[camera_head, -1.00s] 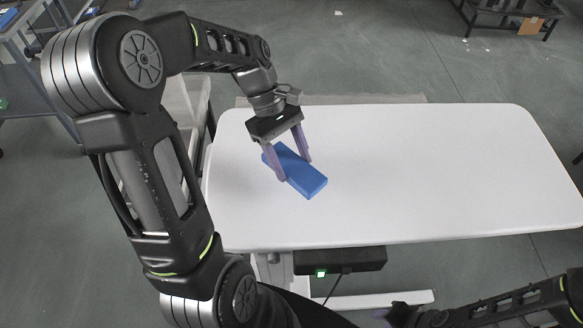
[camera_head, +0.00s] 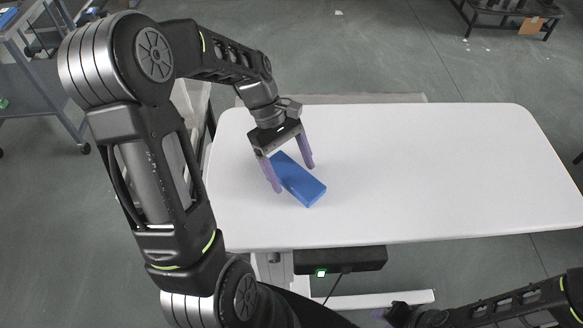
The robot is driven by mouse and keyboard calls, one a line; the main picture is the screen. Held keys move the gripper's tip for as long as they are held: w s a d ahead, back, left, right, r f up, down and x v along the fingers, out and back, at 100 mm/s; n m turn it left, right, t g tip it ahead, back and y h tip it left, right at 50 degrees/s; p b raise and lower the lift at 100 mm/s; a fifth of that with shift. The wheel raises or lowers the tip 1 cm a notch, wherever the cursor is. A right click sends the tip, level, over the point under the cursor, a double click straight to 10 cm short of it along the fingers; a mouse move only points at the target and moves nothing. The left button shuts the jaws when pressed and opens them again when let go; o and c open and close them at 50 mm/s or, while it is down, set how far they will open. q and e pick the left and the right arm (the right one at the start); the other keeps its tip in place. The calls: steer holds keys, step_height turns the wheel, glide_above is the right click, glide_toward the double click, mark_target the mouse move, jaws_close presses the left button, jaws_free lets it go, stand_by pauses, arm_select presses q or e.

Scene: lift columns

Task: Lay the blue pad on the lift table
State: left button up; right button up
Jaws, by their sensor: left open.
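The blue pad (camera_head: 301,181) is a flat rectangular block near the left end of the white lift table (camera_head: 430,165). It appears to lie flat on the top, at a slant. My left gripper (camera_head: 291,178) is open above the pad's far end. Its two purple fingers are spread, one to each side of the pad, and the gripper hides part of that far end. My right gripper (camera_head: 380,313) is low at the bottom of the view, in front of the table and away from the pad; its jaws are too small to read.
The middle and right of the tabletop are clear. A dark box with a green light (camera_head: 340,260) hangs under the front edge. A grey shelf cart (camera_head: 40,75) stands at the far left, and a dark rack (camera_head: 508,12) stands at the back right.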

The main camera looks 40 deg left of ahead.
arm_select(q)
steer(key=v, duration=1)
steer(key=shift+r, duration=0.1)
steer(key=p+v, duration=0.2)
steer(key=p, duration=0.1)
stand_by(0.4)
